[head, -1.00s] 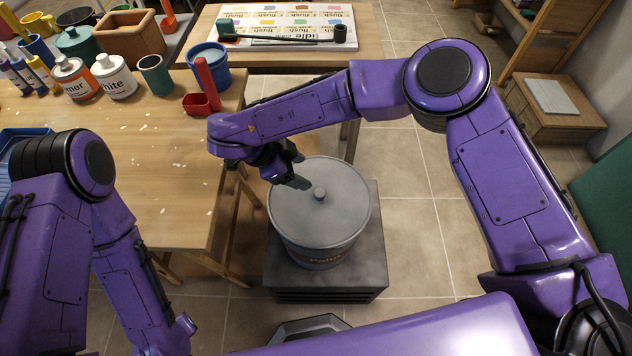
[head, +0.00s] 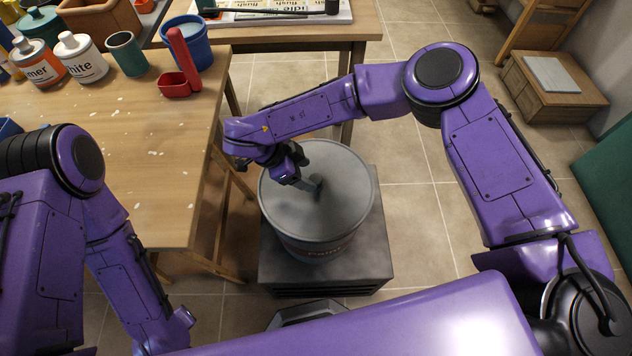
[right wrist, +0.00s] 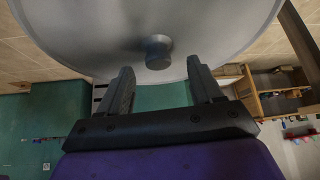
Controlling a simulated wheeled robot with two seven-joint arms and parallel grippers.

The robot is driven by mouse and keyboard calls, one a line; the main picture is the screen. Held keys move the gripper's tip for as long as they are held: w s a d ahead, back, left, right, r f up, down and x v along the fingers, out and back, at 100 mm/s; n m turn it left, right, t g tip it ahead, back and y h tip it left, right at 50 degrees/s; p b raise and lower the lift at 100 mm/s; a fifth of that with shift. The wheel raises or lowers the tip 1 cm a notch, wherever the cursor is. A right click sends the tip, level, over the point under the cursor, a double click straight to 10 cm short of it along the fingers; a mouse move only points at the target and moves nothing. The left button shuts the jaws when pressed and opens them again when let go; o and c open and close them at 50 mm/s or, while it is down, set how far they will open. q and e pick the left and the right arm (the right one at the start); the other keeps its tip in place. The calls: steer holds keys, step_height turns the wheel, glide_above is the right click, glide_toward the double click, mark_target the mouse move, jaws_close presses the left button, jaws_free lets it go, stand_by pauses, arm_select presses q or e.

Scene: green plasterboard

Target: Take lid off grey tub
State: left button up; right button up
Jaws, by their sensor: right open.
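The grey tub (head: 318,246) stands on a dark plinth, with its flat grey lid (head: 345,180) sitting on top. My right gripper (head: 316,188) is over the middle of the lid and mostly covers the lid's knob in the head view. In the right wrist view the round grey knob (right wrist: 158,50) stands out from the lid (right wrist: 90,35). There my right gripper (right wrist: 160,66) is open, with a finger on either side of the knob's line and clear gaps to it. The knob is just beyond the fingertips. My left arm shows at the left, its gripper out of frame.
The dark plinth (head: 372,262) carries the tub. A wooden table (head: 120,170) to the left holds a red scoop (head: 180,78), a blue bucket (head: 190,45) and paint bottles. Tiled floor lies open right of the tub.

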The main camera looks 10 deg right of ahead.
mark_target(314, 178)
steer(key=x, duration=0.4)
steer(key=shift+s+r+p, duration=0.1)
steer(key=shift+s+p, duration=0.05)
steer(key=shift+p, duration=0.15)
steer(key=c, duration=1.2)
steer(key=shift+r, duration=0.1)
